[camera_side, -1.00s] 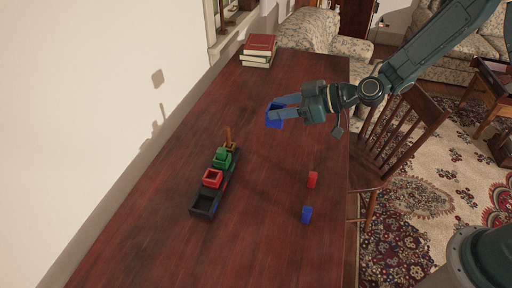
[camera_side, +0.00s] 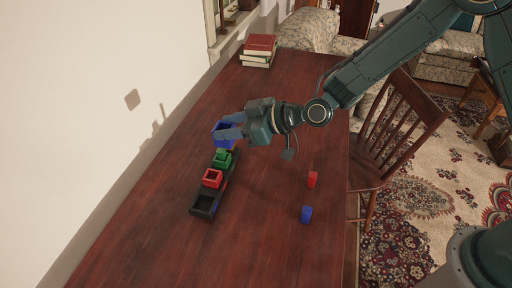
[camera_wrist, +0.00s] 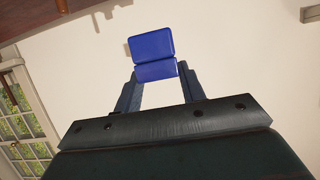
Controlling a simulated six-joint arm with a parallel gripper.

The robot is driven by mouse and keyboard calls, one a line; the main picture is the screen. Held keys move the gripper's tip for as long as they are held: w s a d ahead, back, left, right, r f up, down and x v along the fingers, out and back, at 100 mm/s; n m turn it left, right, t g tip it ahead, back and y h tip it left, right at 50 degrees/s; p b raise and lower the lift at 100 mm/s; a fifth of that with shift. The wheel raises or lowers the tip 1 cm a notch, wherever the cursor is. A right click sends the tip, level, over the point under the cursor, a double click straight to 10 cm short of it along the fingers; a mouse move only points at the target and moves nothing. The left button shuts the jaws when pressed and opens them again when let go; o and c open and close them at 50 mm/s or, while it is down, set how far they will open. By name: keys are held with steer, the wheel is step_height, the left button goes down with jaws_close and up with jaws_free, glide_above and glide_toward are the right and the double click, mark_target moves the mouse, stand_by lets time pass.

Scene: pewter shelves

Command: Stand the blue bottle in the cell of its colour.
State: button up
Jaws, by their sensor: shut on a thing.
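My gripper (camera_side: 233,133) is shut on a boxy blue thing (camera_side: 219,141), taken as the blue bottle, in the side view. It also shows between my fingers in the wrist view (camera_wrist: 151,45). It is over or beside the far end of a dark rack (camera_side: 204,212); I cannot tell if it touches. The rack has a red-rimmed cell (camera_side: 212,185) and a green-rimmed cell (camera_side: 221,165), with a dark cell at the near end. The rack's far end is hidden by the blue thing and my gripper.
A small red block (camera_side: 312,179) and a small blue block (camera_side: 306,214) stand on the table (camera_side: 265,240) at the right. Books (camera_side: 258,50) are stacked at the far end. A wall runs along the left and a wooden chair (camera_side: 395,135) stands at the right edge.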

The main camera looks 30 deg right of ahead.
steer(key=s+a+r, duration=0.2)
steer(key=a, duration=0.7)
glide_above(210, 208)
step_height(210, 208, down, 16)
steer(key=shift+f, duration=0.2)
stand_by(0.3)
steer(key=shift+f, duration=0.1)
steer(key=shift+f, duration=1.8)
steer(key=shift+f, duration=0.15)
steer(key=o, duration=1.1)
steer(key=shift+r, duration=0.2)
steer(key=shift+v, duration=5.9)
